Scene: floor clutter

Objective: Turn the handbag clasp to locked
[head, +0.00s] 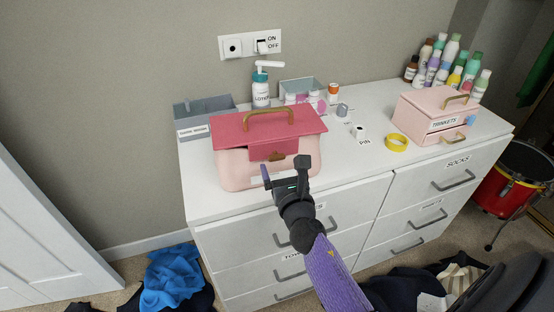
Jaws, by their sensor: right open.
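The handbag (232,172) is a pale pink box-shaped bag with a darker red lid (230,130) and a tan carry handle (268,111). It stands upright on the left part of the white dresser top. A red flap hangs over its front, with a small brownish clasp (277,157) at the flap's lower edge. My right gripper (283,174) is open in front of the bag, its two fingers pointing at the front just below the clasp. I cannot tell whether it touches the bag, or how the clasp is turned. My left gripper is out of view.
On the dresser (205,206) stand a grey bin (195,122), a lotion bottle (260,92), a yellow ring (397,144), a pink trinkets box (421,118) and several bottles (440,64). Blue cloth (172,277) lies on the floor.

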